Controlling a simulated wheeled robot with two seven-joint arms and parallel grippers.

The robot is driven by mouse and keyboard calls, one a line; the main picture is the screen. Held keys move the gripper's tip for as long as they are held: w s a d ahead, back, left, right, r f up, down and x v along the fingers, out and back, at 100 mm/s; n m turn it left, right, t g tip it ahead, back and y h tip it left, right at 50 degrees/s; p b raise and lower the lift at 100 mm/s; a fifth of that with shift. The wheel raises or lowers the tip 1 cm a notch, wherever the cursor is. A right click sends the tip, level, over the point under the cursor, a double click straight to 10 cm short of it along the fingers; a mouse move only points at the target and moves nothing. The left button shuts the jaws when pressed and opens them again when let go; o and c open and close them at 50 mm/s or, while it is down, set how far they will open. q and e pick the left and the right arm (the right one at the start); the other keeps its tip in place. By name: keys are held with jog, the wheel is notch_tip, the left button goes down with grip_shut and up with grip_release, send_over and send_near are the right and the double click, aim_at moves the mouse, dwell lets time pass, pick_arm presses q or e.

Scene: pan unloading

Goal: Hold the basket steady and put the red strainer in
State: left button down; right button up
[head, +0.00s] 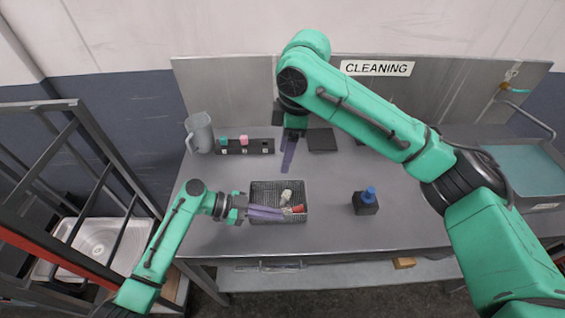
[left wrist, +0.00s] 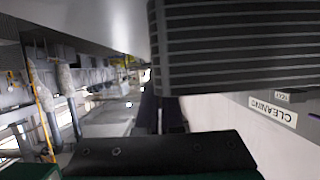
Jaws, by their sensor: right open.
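The grey mesh basket (head: 302,187) sits on the metal counter, left of centre near the front edge. A small red item (head: 298,209) lies in its right part; it is too small to tell for sure whether it is the red strainer. My left gripper (head: 266,213) is at the basket's left side, its purple fingers reaching across the front part of the basket. Whether they close on the basket wall is unclear, and the left wrist view does not settle it. My right gripper (head: 288,155) is open, pointing down behind the basket with purple fingers; I see nothing in it.
A white item (head: 286,197) is in the basket. A dark block with a blue top (head: 366,200) stands to the right. A grey jug (head: 199,133) and a dark rack (head: 245,146) stand at the back left.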

dwell(0.4)
pick_arm(q)
jog(key=c, duration=1)
grip_release()
jog(key=v, duration=1.2)
jog(key=shift+s+f, duration=0.1)
